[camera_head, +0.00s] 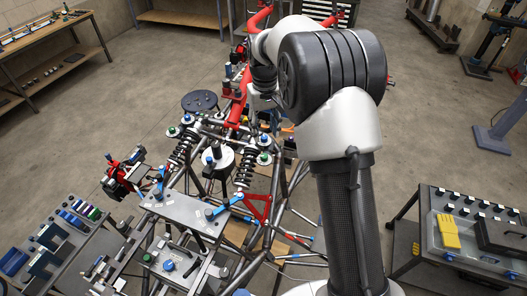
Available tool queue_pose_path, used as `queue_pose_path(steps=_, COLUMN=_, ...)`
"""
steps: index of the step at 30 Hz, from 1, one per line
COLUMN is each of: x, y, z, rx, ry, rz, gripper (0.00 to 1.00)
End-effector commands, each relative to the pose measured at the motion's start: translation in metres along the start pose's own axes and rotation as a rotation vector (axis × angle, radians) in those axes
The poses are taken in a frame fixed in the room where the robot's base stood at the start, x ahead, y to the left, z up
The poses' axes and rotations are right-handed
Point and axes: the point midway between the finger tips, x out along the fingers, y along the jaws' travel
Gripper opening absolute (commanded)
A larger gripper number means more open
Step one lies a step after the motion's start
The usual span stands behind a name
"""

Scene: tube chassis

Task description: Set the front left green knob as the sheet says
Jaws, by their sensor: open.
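A green knob (173,131) sits on a pale round cap at the top of the left coil-spring damper (184,150). A second green knob (264,159) sits on a similar cap by the right damper (244,172). I cannot tell which one the task calls front left, and their settings are too small to read. My gripper (264,106) is small and partly hidden beyond my wrist, above the far part of the chassis. It looks open and apart from both green knobs. No sheet can be made out clearly.
Blue knobs (188,118) sit near the green ones. Tubes of the chassis (283,180) surround the dampers. A grey plate (185,209) lies nearer. A tool cart (60,240) stands at left and another cart (470,235) at right. Floor (130,90) is open at the back left.

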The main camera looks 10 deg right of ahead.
Motion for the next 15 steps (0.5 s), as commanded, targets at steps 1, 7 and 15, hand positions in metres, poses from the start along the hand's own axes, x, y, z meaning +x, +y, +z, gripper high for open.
queue_pose_path(steps=1, x=0.012, y=0.0, z=0.001, rx=0.0, ry=-0.005, rz=-0.001, gripper=0.41)
queue_pose_path(steps=7, x=0.055, y=0.0, z=0.001, rx=0.0, ry=-0.005, rz=-0.001, gripper=0.41)
queue_pose_path(steps=15, x=0.099, y=0.0, z=0.0, rx=0.0, ry=-0.002, rz=0.0, gripper=0.41)
